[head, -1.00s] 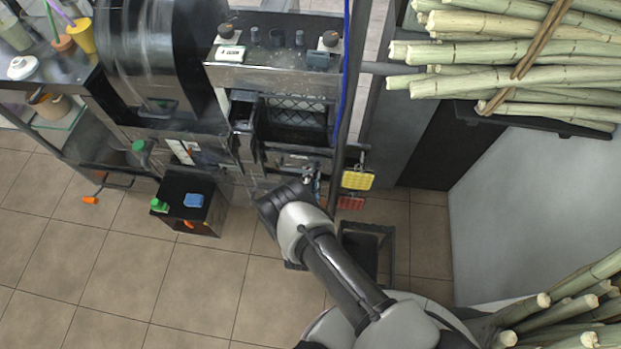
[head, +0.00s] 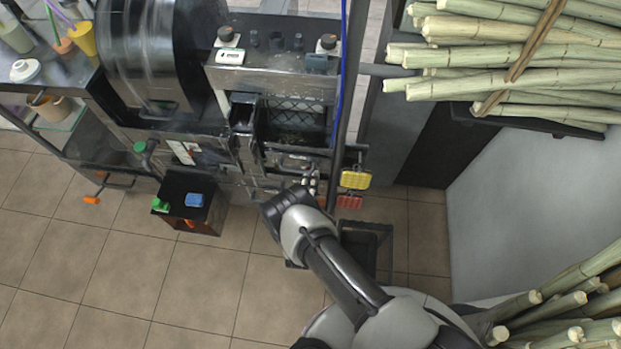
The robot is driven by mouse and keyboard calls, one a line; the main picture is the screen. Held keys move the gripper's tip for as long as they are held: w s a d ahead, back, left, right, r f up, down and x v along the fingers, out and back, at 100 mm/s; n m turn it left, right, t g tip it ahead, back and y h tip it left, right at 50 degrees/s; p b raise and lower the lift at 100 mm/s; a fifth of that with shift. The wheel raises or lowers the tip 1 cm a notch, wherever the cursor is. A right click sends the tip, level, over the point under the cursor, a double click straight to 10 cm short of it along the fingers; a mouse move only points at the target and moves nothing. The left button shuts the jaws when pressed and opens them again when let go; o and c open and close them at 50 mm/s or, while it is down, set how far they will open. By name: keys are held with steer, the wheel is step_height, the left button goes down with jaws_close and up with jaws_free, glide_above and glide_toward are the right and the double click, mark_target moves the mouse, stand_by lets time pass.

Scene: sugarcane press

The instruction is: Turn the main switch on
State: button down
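The press (head: 270,80) stands at the top centre, a dark metal machine with a grated opening in its front. I cannot tell for certain which part is the main switch. A small white box (head: 229,57) and a small dark box (head: 316,64) sit on the press's top ledge, each beside a round knob. My gripper (head: 312,180) is in front of the lower part of the press, largely hidden behind my wrist. Whether it is open, and whether it touches the press, does not show.
A black box (head: 189,222) with a green item and a blue item on top stands left on the tiled floor. Yellow (head: 355,180) and red (head: 349,201) pads hang right of my gripper. Sugarcane bundles (head: 500,55) lie at the right. Open floor lies front left.

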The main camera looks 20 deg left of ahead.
steer(key=shift+m, duration=0.6)
steer(key=shift+f, duration=0.1)
steer(key=c, duration=1.6)
jaws_free()
steer(key=shift+s, duration=0.1)
steer(key=v, duration=1.2)
